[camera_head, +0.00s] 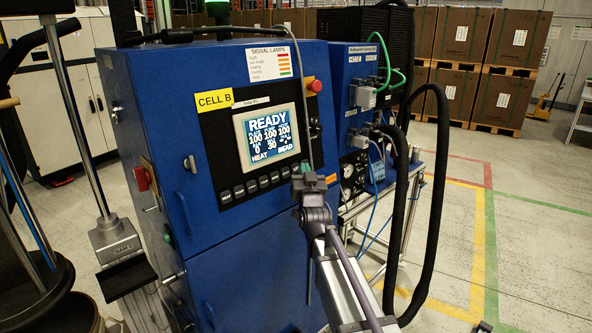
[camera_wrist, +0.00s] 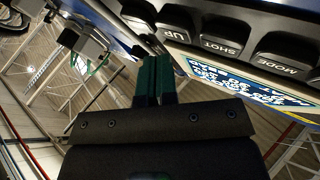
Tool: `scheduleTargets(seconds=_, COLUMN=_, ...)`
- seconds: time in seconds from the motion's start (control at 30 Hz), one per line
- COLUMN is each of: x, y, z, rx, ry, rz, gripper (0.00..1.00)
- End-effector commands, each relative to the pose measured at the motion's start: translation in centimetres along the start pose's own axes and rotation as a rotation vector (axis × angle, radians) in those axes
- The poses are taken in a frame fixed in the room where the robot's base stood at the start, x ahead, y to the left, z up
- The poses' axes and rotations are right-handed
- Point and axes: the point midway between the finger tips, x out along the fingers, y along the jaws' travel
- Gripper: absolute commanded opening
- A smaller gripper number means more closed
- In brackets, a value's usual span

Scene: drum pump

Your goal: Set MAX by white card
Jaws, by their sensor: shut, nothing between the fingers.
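The blue cabinet carries a lit screen (camera_head: 267,136) reading READY, with 100s below, smaller figures that look like 0 and 30, and HEAT and BEAD. A row of dark buttons (camera_head: 252,185) runs under it. A small white card (camera_head: 251,102) with handwriting I cannot read sits above the screen, beside the yellow CELL B label (camera_head: 214,100). My gripper (camera_head: 303,170) is at the row's right end. In the wrist view its green fingers (camera_wrist: 153,62) are shut and empty, close to the buttons; UP (camera_wrist: 170,20), SHOT (camera_wrist: 222,38) and MODE (camera_wrist: 287,57) show upside down. Contact cannot be told.
A white SIGNAL LAMPS card (camera_head: 268,62) and a red knob (camera_head: 314,86) are above the screen. Black hoses (camera_head: 438,190) loop at the right of the cabinet. A DRUM post (camera_head: 115,240) stands at left. Open floor lies to the right.

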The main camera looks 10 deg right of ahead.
Motion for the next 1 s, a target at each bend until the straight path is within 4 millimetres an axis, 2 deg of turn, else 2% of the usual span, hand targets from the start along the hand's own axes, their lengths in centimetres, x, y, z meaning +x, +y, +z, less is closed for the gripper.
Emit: scheduleTargets(seconds=1.0, x=0.79, y=-0.57, z=0.58, rx=0.0, ry=0.0, rz=0.0, gripper=0.0)
